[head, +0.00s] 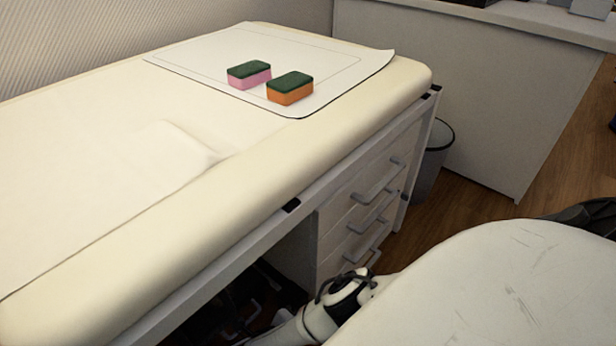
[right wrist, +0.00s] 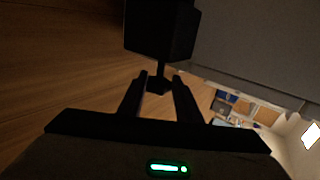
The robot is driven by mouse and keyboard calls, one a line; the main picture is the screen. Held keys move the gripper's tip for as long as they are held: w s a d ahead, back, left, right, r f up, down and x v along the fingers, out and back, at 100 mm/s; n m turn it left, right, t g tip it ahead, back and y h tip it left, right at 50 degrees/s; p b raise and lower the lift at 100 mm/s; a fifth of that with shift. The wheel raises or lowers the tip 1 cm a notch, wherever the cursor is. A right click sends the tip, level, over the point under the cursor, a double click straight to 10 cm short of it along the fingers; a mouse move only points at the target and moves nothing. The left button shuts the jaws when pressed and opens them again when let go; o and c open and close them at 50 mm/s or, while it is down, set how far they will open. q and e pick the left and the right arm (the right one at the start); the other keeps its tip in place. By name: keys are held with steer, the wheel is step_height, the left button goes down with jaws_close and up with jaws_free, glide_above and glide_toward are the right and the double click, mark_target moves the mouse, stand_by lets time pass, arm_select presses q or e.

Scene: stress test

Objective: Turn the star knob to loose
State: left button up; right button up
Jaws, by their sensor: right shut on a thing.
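In the right wrist view my right gripper (right wrist: 160,78) has its two dark fingers on either side of a small dark piece, which looks like the star knob (right wrist: 158,85). A short stem joins it to a dark block (right wrist: 162,32) above. The gripper is shut on the knob. It is too dark to make out the knob's lobes, any marking or how far it is turned. The knob cannot be made out in the head view. My left gripper is not in view.
A padded cream bed (head: 245,175) with a white mat (head: 340,75) holds a pink sponge (head: 249,75) and an orange sponge (head: 290,88). Drawers (head: 365,195) and a bin (head: 433,155) stand below and beside it. A large scuffed cream surface (head: 500,285) fills the lower right.

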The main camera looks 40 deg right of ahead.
stand_by(0.4)
steer(key=o, duration=1)
steer(key=shift+o, duration=0.2)
arm_select(q)
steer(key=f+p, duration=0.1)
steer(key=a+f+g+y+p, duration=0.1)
steer(key=p, duration=0.1)
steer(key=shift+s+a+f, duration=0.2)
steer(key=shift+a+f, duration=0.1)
arm_select(e)
steer(key=v, duration=1)
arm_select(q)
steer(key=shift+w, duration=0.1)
arm_select(e)
steer(key=shift+a, duration=0.1)
